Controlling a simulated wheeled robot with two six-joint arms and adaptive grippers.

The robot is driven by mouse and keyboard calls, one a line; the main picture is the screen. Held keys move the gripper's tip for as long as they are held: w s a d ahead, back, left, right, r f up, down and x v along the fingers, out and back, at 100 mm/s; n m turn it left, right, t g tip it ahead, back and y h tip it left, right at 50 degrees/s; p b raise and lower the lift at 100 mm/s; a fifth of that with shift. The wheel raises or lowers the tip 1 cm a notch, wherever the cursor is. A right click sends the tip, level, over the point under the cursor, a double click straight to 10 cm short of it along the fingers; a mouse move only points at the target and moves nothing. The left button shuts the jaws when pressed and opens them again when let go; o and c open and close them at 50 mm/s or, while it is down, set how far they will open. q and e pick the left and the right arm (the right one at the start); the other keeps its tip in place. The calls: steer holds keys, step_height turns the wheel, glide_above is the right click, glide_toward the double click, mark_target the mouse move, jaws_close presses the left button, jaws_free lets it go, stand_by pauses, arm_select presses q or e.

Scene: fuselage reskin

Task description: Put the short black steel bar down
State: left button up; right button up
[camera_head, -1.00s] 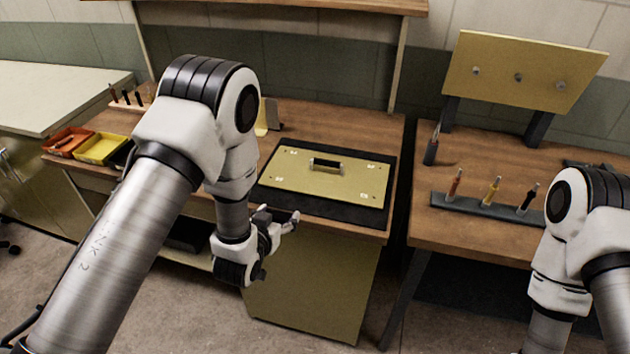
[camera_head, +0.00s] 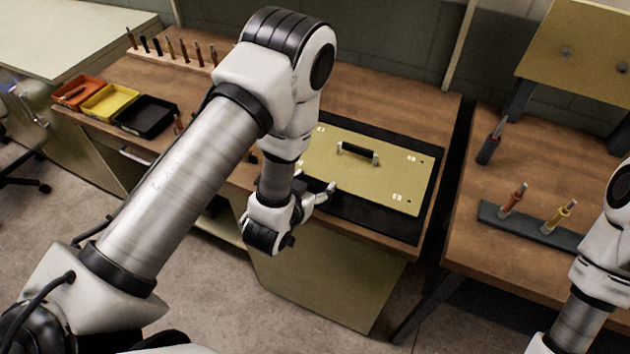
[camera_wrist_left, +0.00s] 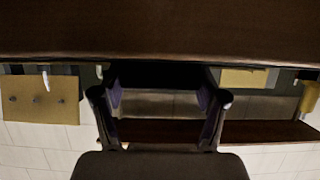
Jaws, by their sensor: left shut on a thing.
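My left gripper (camera_head: 322,193) hangs at the front edge of the wooden workbench, beside the near left side of the black mat. In the left wrist view its two fingers (camera_wrist_left: 160,100) stand apart with a dark block between their tips, which looks like the short black steel bar (camera_wrist_left: 158,75). The bar cannot be made out in the head view. My right gripper is out of view; only part of the right arm shows at the right edge.
The workbench (camera_head: 400,95) carries a yellow panel (camera_head: 320,172) with a black handle (camera_head: 357,152) on a black mat (camera_head: 432,195). Red (camera_head: 82,91), yellow (camera_head: 109,101) and black bins (camera_head: 146,115) stand at the left. A second bench (camera_head: 480,220) holds a tool rack (camera_head: 530,228).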

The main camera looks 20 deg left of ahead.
arm_select(q)
steer(key=shift+s, duration=0.15)
steer(key=o, duration=1.7)
steer(key=shift+s, duration=0.1)
steer(key=shift+f, duration=0.1)
